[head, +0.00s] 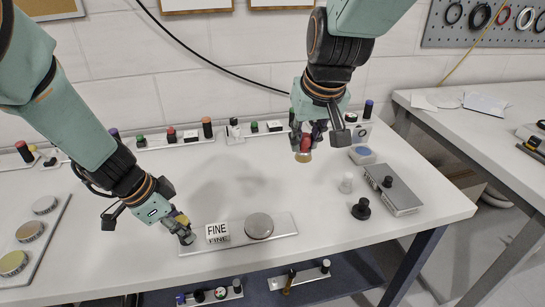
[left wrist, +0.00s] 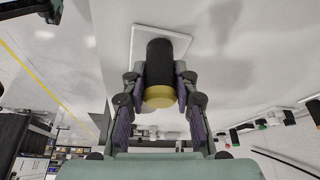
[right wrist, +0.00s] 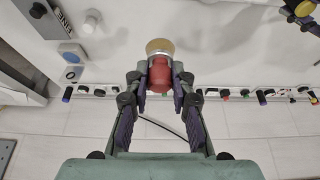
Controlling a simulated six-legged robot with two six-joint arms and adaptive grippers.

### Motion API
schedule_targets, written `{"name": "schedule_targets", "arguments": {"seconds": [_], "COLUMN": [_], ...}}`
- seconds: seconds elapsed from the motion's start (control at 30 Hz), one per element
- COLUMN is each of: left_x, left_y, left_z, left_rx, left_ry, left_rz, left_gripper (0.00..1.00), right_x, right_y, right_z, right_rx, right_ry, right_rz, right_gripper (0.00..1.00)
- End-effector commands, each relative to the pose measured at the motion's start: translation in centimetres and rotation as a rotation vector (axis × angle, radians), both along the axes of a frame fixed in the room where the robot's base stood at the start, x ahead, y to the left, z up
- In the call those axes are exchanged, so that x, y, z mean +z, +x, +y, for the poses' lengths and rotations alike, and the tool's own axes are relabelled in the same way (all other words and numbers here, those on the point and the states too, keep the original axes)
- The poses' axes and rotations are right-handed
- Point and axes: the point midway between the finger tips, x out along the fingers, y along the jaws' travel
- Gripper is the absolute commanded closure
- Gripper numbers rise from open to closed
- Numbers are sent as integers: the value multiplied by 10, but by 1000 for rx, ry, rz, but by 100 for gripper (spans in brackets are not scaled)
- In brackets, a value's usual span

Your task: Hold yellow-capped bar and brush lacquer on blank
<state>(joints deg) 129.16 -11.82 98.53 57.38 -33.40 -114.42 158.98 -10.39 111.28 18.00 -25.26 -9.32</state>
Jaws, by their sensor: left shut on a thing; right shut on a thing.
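The yellow-capped bar (head: 182,219) is at the left end of a pale plate (head: 284,226). My left gripper (head: 181,228) is shut on it; the left wrist view shows its black body and yellow cap (left wrist: 160,97) between the fingers. The blank, apparently the grey disc (head: 259,225), lies on the plate beside a block marked FINE (head: 217,232). My right gripper (head: 305,135) is shut on a red-handled brush (right wrist: 160,75). Its tan bristle end (head: 303,157) points down, above the table behind and right of the disc, apart from it.
A grey box with a black knob (head: 395,194), a black knobbed piece (head: 362,209), a small white piece (head: 347,183) and a blue-topped block (head: 362,154) stand at right. A tray of discs (head: 40,233) lies at left. Small coloured-top items line the back wall.

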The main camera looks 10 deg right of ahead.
Motion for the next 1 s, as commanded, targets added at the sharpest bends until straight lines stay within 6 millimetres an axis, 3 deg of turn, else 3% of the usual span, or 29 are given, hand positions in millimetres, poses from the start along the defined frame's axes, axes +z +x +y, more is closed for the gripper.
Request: {"name": "schedule_targets", "arguments": {"seconds": [0.17,0.57,1.0], "left_x": [1,1,1], "left_y": [1,1,1], "left_z": [0,0,0], "left_rx": [0,0,0], "left_ry": [-1,-1,-1], "left_rz": [-1,-1,-1], "left_gripper": [100,100,100], "right_x": [-5,-30,-64], "right_y": [0,-1,-4], "right_z": [5,32,85], "right_rx": [66,442,1083], "right_ry": [2,4,4], "right_rz": [1,3,2], "right_gripper": [100,100,100]}}
